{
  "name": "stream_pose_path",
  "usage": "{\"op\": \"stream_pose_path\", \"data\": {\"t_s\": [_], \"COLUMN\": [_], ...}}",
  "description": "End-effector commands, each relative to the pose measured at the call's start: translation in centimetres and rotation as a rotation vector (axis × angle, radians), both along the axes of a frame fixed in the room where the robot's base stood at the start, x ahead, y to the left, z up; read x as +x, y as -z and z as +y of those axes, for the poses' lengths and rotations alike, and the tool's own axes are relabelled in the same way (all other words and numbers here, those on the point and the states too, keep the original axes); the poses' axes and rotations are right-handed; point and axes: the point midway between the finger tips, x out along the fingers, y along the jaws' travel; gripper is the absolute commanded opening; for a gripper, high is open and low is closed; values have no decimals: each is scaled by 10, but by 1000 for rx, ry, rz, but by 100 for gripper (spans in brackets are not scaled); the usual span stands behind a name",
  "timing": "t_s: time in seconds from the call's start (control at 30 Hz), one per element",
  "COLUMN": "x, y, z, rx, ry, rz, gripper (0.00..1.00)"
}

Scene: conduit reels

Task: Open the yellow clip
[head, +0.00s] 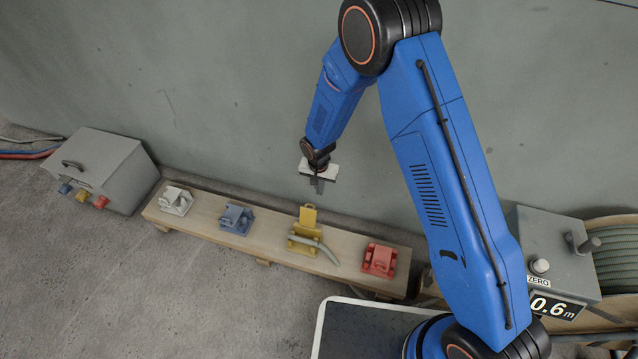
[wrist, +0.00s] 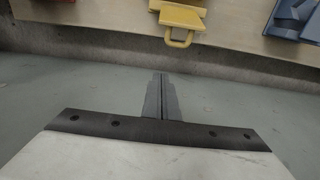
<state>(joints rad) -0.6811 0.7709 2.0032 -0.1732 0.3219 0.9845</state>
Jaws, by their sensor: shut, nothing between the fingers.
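The yellow clip (head: 303,240) sits on the wooden bench. Its yellow flap (head: 308,216) stands upright at the wall side, so the clip looks open. A grey piece of conduit (head: 320,248) lies across its base and sticks out to the right. In the wrist view the yellow clip (wrist: 182,17) shows at the top edge, partly cut off, with a loop-shaped handle towards me. My gripper (head: 319,187) is shut and empty, above and behind the clip near the wall, apart from it. Its closed fingers also show in the wrist view (wrist: 161,82).
A white clip (head: 176,200), a blue clip (head: 236,217) and a red clip (head: 379,260) share the bench (head: 270,238). A grey box (head: 105,165) stands at the left. A counter box (head: 553,255) reading 0.6 m and a conduit reel (head: 615,255) stand at the right. The wall is close behind.

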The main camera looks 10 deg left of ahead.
Motion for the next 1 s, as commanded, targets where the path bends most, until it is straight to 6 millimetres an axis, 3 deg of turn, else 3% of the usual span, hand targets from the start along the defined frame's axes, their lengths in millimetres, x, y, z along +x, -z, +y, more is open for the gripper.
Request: {"op": "stream_pose_path", "data": {"t_s": [0.2, 0.53, 1.0], "x": [-1, -32, -37], "y": [26, 15, 13], "z": [1, 5, 6], "rx": [0, 1, 1], "ry": [-3, -2, -2], "rz": [0, -1, -1], "gripper": [0, 0, 0]}}
